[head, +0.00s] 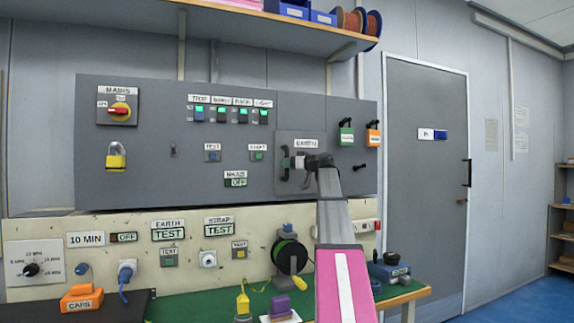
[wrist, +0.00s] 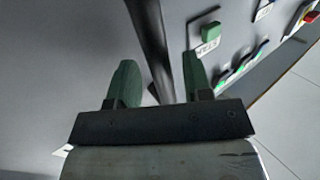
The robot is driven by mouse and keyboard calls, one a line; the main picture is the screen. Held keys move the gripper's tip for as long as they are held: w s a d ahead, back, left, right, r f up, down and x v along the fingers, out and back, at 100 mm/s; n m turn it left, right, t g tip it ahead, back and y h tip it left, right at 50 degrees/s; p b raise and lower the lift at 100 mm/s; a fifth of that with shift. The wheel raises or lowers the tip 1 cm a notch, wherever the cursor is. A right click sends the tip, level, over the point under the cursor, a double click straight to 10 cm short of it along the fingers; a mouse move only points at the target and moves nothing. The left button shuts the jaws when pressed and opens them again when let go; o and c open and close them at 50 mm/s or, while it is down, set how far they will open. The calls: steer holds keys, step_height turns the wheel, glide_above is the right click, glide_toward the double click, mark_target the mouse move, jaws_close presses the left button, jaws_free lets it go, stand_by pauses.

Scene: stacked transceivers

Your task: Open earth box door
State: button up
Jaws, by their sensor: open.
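The earth box door (head: 287,189) is a grey square panel labelled EARTH, right of the middle of the big grey panel in the head view. It looks closed. My gripper (head: 291,163) is in front of it and hides part of it, including most of any handle. In the wrist view my gripper (wrist: 160,78) is open, with two green fingers apart. A dark bar (wrist: 153,40), which looks like the door handle, runs between the fingers. I cannot tell whether either finger touches it.
The big grey panel (head: 230,100) carries several switches, a yellow padlock (head: 116,157) and two key tags (head: 346,133) right of the door. Below is a bench (head: 405,297) with a cable reel (head: 291,255). A shelf (head: 250,22) hangs above. A grey room door (head: 425,180) is at right.

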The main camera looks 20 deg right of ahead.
steer(key=shift+w+a, duration=0.35)
steer(key=shift+w, duration=0.05)
jaws_close()
steer(key=shift+s+d, duration=0.1)
